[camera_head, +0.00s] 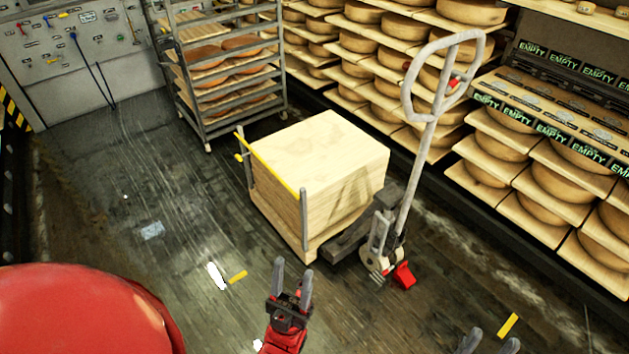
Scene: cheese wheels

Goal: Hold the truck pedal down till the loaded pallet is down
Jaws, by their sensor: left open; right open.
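The pallet truck (418,160) stands right of centre, with a tall grey handle loop and a red pedal (403,275) low at its base. Its forks run under a pallet loaded with a square stack of pale boards (318,150). Whether the pallet touches the floor is hard to tell. My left gripper (293,269) is open and empty, in front of the load and left of the pedal. My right gripper (492,340) is open at the bottom edge, right of and nearer than the pedal; only its fingertips show. Neither gripper touches the pedal.
A yellow bar (268,166) on grey posts stands along the load's left side. A wheeled rack (228,75) stands behind. Shelves of cheese wheels (500,150) line the right, some marked EMPTY. A red rounded object (80,315) fills the lower left.

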